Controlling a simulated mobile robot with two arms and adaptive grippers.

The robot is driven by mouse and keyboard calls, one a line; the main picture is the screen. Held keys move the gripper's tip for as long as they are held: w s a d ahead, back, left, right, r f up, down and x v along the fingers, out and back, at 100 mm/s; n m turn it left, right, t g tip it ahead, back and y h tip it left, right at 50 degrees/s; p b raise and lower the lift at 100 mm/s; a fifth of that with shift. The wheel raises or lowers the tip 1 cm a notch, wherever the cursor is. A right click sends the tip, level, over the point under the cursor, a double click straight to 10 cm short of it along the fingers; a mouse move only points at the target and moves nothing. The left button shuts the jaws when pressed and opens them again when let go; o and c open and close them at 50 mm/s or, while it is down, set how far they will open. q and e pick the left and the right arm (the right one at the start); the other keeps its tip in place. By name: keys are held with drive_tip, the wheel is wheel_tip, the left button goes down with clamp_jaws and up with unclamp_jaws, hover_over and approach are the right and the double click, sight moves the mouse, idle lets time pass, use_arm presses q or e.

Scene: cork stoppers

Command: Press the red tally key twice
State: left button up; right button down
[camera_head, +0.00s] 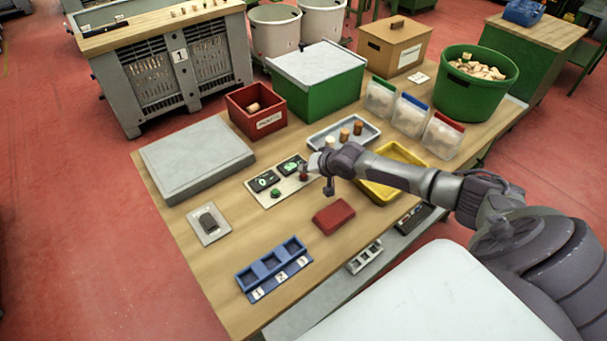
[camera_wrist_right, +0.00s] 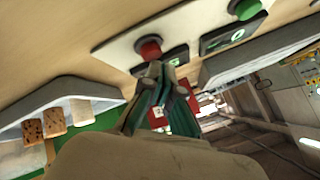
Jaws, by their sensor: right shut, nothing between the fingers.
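The red tally key (camera_head: 303,177) stands at the right end of a pale panel (camera_head: 290,186), partly hidden by my right gripper (camera_head: 311,168). In the right wrist view the red key (camera_wrist_right: 148,48) shows as a round red button just beyond the fingertips (camera_wrist_right: 155,74). The right gripper is shut and empty, close at the key; I cannot tell whether it touches it. A green key (camera_head: 275,193) sits on the same panel, with two dark displays (camera_head: 264,181) behind the keys. The green key also shows in the right wrist view (camera_wrist_right: 243,8). My left gripper is out of view.
A red block (camera_head: 334,216) lies in front of the panel. A grey tray with corks (camera_head: 318,139) and a yellow tray (camera_head: 403,184) are close to my right arm. A grey slab (camera_head: 197,158) and a blue numbered holder (camera_head: 273,271) stand to the left and front.

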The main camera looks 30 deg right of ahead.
sight(305, 175)
drive_tip(key=shift+f, duration=0.5)
idle(0.3)
drive_tip(key=shift+r, duration=0.1)
drive_tip(key=shift+r+p, duration=0.7)
drive_tip(key=shift+r, duration=0.1)
drive_tip(key=shift+r, duration=0.15)
wheel_tip(305, 175, up, 5)
drive_tip(key=p, duration=0.5)
idle(0.3)
idle(1.5)
